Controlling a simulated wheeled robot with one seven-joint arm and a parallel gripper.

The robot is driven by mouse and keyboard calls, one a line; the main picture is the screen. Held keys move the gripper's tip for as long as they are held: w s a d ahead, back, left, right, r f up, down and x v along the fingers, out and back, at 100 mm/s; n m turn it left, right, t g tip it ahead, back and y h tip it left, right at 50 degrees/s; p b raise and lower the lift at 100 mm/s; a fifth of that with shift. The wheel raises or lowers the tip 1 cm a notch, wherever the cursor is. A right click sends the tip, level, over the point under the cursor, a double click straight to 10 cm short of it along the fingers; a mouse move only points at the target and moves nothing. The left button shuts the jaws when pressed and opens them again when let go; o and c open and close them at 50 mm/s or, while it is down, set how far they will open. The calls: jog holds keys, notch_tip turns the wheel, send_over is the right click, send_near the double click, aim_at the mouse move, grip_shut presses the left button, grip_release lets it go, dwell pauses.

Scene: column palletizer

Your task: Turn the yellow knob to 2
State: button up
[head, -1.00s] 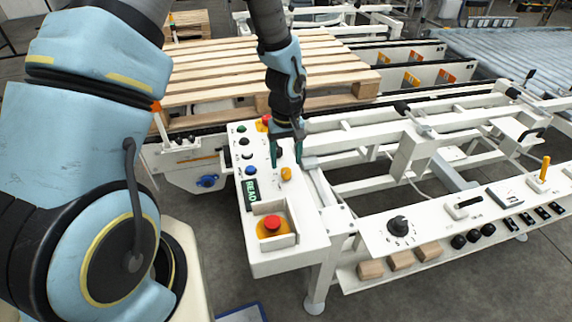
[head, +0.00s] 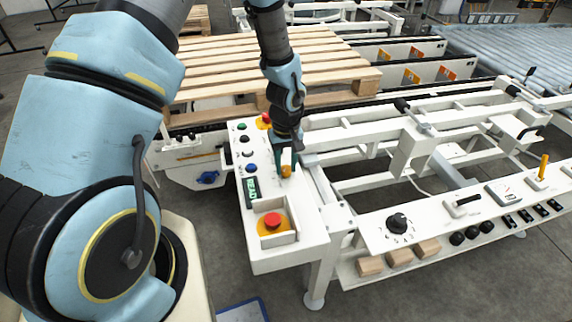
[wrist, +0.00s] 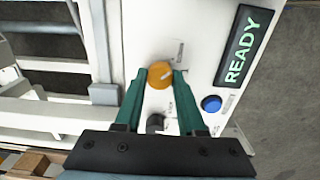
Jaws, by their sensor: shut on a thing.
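The yellow knob (wrist: 160,74) sits on the white control panel (head: 262,200), and it also shows in the head view (head: 286,171). Its pale pointer line is seen in the wrist view, and the small labels around it are too small to read. My gripper (wrist: 160,80) has its two green fingers on either side of the knob, shut on it. In the head view my gripper (head: 286,165) comes down onto the panel from above and partly hides the knob.
A black knob (wrist: 155,123) is close beside the fingers. A blue button (wrist: 211,103) and a lit READY display (wrist: 240,47) are on the same panel. A red emergency button (head: 272,221) sits in a guard near the panel's front. White frame rails stand at the right.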

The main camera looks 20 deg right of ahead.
grip_shut()
jog(key=shift+m, duration=0.3)
jog(key=m+b, duration=0.1)
jog(key=m, duration=0.1)
jog(key=shift+m, duration=0.3)
jog(key=m, duration=0.3)
jog(key=shift+m+b, duration=0.3)
jog(key=shift+b, duration=0.05)
jog(key=m, duration=1.1)
jog(key=o, duration=0.6)
grip_release()
